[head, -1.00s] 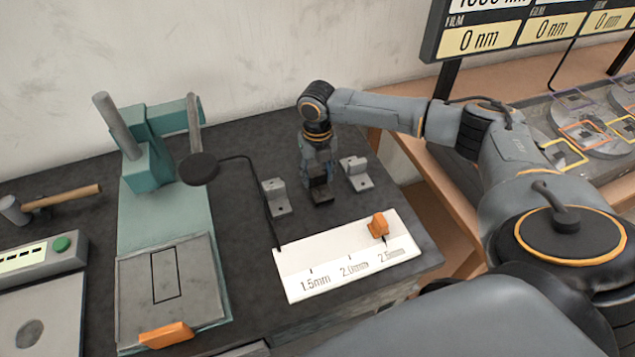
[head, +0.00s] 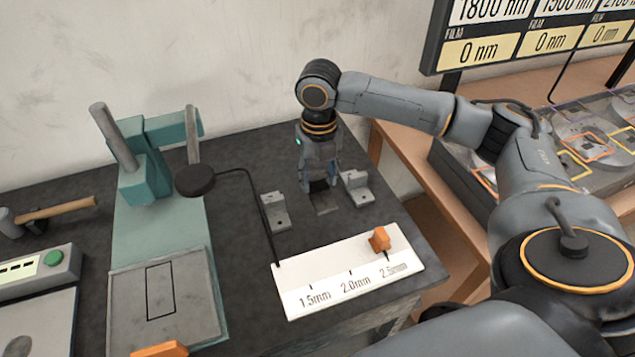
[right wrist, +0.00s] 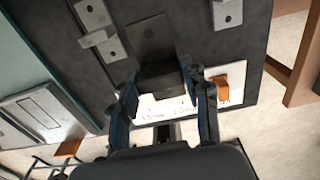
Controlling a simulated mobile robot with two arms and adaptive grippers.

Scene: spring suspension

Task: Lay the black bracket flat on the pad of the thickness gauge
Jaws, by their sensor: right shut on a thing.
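The black bracket (right wrist: 160,78) is between the fingers of my right gripper (head: 319,180). In the right wrist view it shows as a dark block clamped between them; in the head view the fingers hide most of it. It seems slightly above the bench. A dark flat patch with a hole (right wrist: 150,32) lies behind it; I cannot tell whether this belongs to the bracket. The thickness gauge is a teal stand (head: 147,180) with a round black head (head: 195,180). Its grey pad (head: 190,290), with a black outlined rectangle, has nothing on it. My left gripper is not in view.
Grey brackets stand left (head: 275,212) and right (head: 357,188) of my gripper. A white thickness scale (head: 310,275) with an orange pointer (head: 380,240) lies in front. A cable runs from the gauge head to the scale. A hammer (head: 60,210) lies far left.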

